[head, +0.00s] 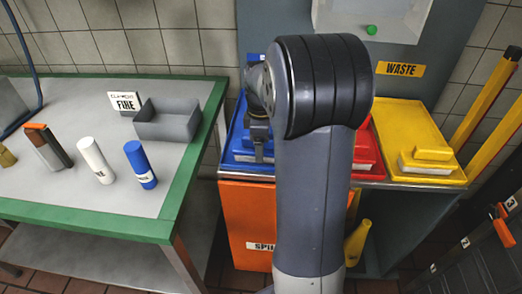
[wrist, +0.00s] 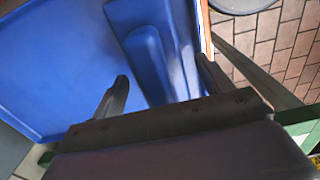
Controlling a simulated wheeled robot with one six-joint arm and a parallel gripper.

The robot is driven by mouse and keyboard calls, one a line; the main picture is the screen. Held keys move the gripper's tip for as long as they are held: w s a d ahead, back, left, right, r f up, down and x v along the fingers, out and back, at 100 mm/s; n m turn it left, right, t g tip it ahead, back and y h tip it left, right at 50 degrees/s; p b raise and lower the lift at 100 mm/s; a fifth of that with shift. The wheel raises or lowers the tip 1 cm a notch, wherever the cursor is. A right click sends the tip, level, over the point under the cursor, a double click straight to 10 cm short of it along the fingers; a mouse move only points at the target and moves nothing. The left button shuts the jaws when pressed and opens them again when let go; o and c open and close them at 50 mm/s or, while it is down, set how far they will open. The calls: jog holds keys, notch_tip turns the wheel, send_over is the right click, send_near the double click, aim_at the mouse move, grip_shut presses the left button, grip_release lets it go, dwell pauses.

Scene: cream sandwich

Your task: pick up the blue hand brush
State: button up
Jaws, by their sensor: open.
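The blue hand brush (head: 243,156) lies on a blue tray (head: 233,140) at the left end of the counter, partly hidden by my arm in the head view. In the wrist view the blue brush (wrist: 145,50) is a raised block on the flat blue tray (wrist: 55,70), near the tray's edge. My gripper (wrist: 162,68) is open, with one finger on each side of the brush as seen there. In the head view my gripper (head: 258,152) points down over the brush. I cannot tell how high it is above the tray or whether it touches the brush.
To the right are a red tray (head: 366,168) and a yellow tray (head: 395,110) with a yellow brush (head: 430,158). An orange panel (head: 245,220) is below. A green-edged table (head: 175,190) at left holds bottles and a grey bin (head: 168,124).

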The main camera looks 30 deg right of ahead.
jog(key=shift+f, duration=0.1)
jog(key=c, duration=1.2)
jog(key=shift+o, duration=0.2)
notch_tip(320, 180, up, 10)
jog(key=shift+p, duration=0.7)
jog(key=o, duration=0.5)
jog(key=shift+c, duration=1.4)
